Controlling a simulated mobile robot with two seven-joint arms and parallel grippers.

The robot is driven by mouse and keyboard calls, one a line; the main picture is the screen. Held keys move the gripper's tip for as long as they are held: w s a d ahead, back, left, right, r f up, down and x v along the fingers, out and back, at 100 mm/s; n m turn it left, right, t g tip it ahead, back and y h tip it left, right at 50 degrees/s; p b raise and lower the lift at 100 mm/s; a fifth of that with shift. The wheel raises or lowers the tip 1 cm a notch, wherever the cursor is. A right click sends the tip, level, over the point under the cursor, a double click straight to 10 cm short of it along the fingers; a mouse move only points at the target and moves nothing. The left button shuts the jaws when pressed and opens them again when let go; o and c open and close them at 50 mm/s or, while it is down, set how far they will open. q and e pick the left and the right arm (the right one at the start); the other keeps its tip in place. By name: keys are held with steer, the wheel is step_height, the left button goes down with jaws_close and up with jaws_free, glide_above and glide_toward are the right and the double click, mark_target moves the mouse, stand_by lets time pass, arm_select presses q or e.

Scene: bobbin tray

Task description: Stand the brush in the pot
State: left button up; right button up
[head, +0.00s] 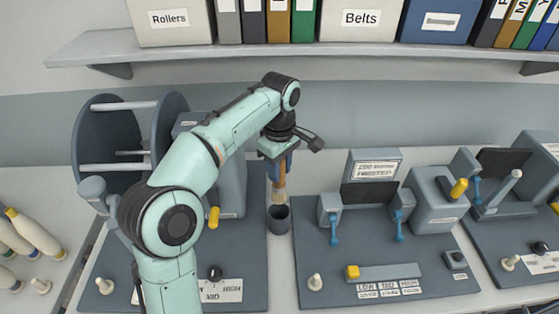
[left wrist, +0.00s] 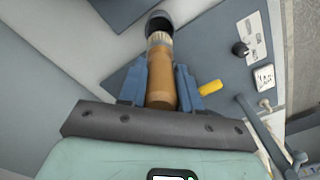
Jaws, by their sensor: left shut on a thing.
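The brush (head: 280,187) has a brown handle and a pale bristle end. My left gripper (head: 279,168) is shut on its handle and holds it roughly upright, bristle end down. The brush (left wrist: 162,85) also shows between the blue fingers of my left gripper (left wrist: 160,92) in the left wrist view. The dark grey pot (head: 279,221) stands directly below the brush, and its dark opening (left wrist: 160,22) shows beyond the bristles in the wrist view. The bristle end is at or just above the pot's rim; I cannot tell whether it is inside. My right gripper is out of view.
A large reel (head: 108,140) stands left, behind my left arm. A grey machine board (head: 385,262) with levers and yellow knobs lies right of the pot. White bobbins (head: 30,235) lie at far left. A shelf (head: 230,47) with boxes and binders runs above.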

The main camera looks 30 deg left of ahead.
mark_target(279, 193)
arm_select(q)
steer(key=shift+f, duration=1.4)
steer(key=shift+f+b, duration=0.3)
steer(key=shift+f, duration=0.55)
steer(key=shift+s+f+b, duration=0.1)
steer(key=shift+f+b, duration=0.3)
steer(key=shift+f, duration=0.55)
steer(key=shift+f+b, duration=0.55)
steer(key=shift+f, duration=1)
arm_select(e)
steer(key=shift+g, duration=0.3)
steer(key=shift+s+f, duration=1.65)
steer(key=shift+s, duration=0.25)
arm_select(q)
steer(key=o, duration=1.1)
